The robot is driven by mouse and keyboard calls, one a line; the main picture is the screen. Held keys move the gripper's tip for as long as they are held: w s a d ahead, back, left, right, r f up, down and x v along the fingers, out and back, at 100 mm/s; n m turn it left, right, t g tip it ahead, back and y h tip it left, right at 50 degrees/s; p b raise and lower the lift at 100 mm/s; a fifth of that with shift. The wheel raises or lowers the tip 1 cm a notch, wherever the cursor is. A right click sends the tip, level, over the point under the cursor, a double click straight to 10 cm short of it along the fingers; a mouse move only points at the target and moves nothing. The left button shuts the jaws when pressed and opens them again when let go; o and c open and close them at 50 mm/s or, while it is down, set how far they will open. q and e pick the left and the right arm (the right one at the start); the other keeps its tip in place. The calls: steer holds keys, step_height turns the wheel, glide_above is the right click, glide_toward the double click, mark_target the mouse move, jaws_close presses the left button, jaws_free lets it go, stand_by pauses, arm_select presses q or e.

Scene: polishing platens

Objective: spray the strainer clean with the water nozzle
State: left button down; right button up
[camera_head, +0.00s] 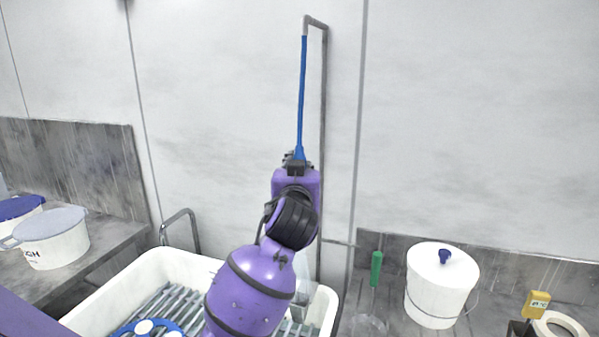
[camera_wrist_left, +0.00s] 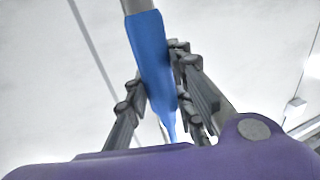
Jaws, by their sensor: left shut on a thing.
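The water nozzle (camera_head: 299,152) is blue and hangs by a thin blue hose (camera_head: 302,95) from a grey wall pipe. My left gripper (camera_head: 296,160) is shut on it, above the sink's back edge. In the left wrist view the nozzle's blue body (camera_wrist_left: 152,62), with a grey end at the top, sits between the fingers (camera_wrist_left: 160,92). A blue ring-shaped piece with pale round spots (camera_head: 145,328) lies in the sink, cut by the frame's bottom edge. I cannot tell whether it is the strainer. No water spray shows. My right gripper is out of view.
The white sink (camera_head: 110,298) has a slatted grey rack (camera_head: 172,298); my arm covers part of it. White tubs (camera_head: 55,248) stand at left. A lidded white bucket (camera_head: 432,300), a green-handled tool (camera_head: 376,268) and a yellow item (camera_head: 537,303) are at right.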

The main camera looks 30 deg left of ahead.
arm_select(q)
steer(key=shift+d, duration=0.1)
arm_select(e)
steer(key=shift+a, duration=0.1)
arm_select(q)
steer(key=w+d, duration=0.3)
steer(key=d, duration=1)
steer(key=w+d+b, duration=0.1)
steer(key=w+d, duration=0.2)
steer(key=d, duration=1)
steer(key=shift+w+d, duration=0.2)
steer(key=shift+d, duration=0.1)
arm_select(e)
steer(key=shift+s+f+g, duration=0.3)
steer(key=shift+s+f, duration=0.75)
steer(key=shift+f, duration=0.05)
